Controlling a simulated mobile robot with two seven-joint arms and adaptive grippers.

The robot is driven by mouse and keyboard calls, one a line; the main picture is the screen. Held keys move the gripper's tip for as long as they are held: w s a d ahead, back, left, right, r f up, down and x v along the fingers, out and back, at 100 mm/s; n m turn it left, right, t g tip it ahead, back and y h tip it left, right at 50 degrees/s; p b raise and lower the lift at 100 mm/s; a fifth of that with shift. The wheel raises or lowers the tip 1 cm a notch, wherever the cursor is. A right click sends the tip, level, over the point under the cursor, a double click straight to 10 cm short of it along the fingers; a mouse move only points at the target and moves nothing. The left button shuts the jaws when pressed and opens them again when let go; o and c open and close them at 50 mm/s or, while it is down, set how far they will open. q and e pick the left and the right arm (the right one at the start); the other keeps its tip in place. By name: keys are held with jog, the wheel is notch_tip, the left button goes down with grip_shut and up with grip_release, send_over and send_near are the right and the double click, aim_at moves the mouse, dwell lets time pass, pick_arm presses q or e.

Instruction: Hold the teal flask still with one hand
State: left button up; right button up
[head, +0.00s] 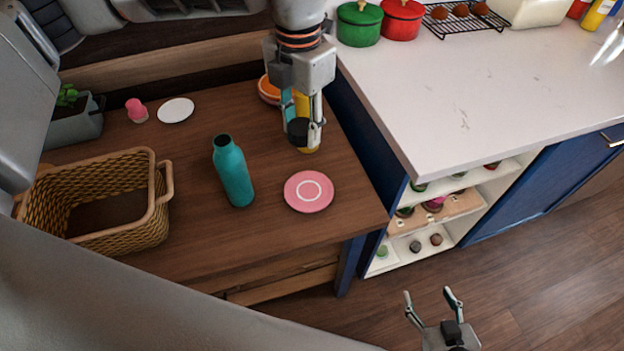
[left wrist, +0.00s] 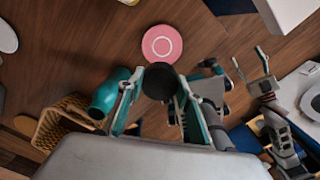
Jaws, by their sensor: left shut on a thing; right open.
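The teal flask (head: 234,175) stands upright on the wooden table, and its top end looks dark. It also shows in the left wrist view (left wrist: 106,92), left of the fingers. My left gripper (head: 302,125) is shut on a black round cap (head: 298,132), above the table and to the right of the flask, not touching it. The cap also shows between the fingertips in the left wrist view (left wrist: 160,82). My right gripper (head: 433,294) is open and empty, low over the floor in front of the table, well away from the flask.
A pink plate (head: 309,191) lies right of the flask, and a wicker basket (head: 160,190) stands left. A yellow thing (head: 309,149) is partly hidden behind my left gripper. A white counter (head: 470,110) with shelves beneath adjoins the table's right side.

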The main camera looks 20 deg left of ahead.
aim_at(309, 191)
pick_arm(q)
jog(key=n, duration=0.1)
jog(key=w+d+n, duration=0.1)
jog(key=shift+r+n, duration=0.2)
jog(key=shift+n, duration=0.1)
jog(key=shift+f, duration=0.35)
notch_tip(309, 191, down, 19)
jog(key=shift+f, duration=0.1)
jog(key=o, duration=1.2)
jog(key=shift+f, duration=0.1)
jog(key=shift+o, duration=0.2)
notch_tip(309, 191, up, 12)
jog(key=shift+r, duration=0.2)
